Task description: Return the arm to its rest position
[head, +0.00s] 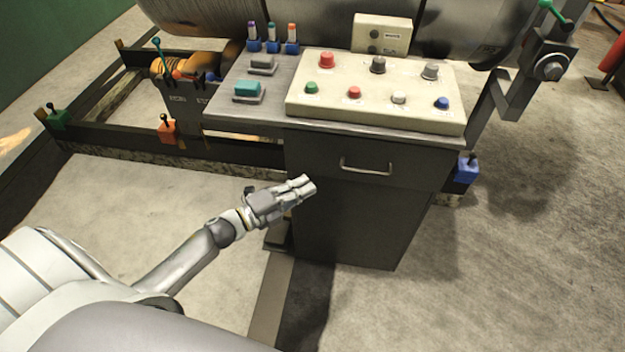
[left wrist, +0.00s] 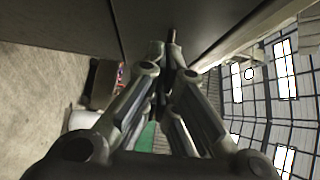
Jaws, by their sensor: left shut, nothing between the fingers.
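My left arm comes in from the left in the head view. Its left gripper (head: 308,185) is in front of the dark cabinet (head: 350,215), below and left of the drawer handle (head: 366,168), and looks apart from the handle. The fingers are together and empty. In the left wrist view the left gripper (left wrist: 165,55) shows from behind, its fingertips close to each other near a dark panel. My right gripper is in neither view.
The cabinet top bears a cream control panel (head: 375,118) with several knobs and buttons. A teal button (head: 248,88) and several markers stand at its left. A dark rail frame (head: 120,150) runs left. A lever box (head: 548,68) is at right. Bare concrete floor lies around.

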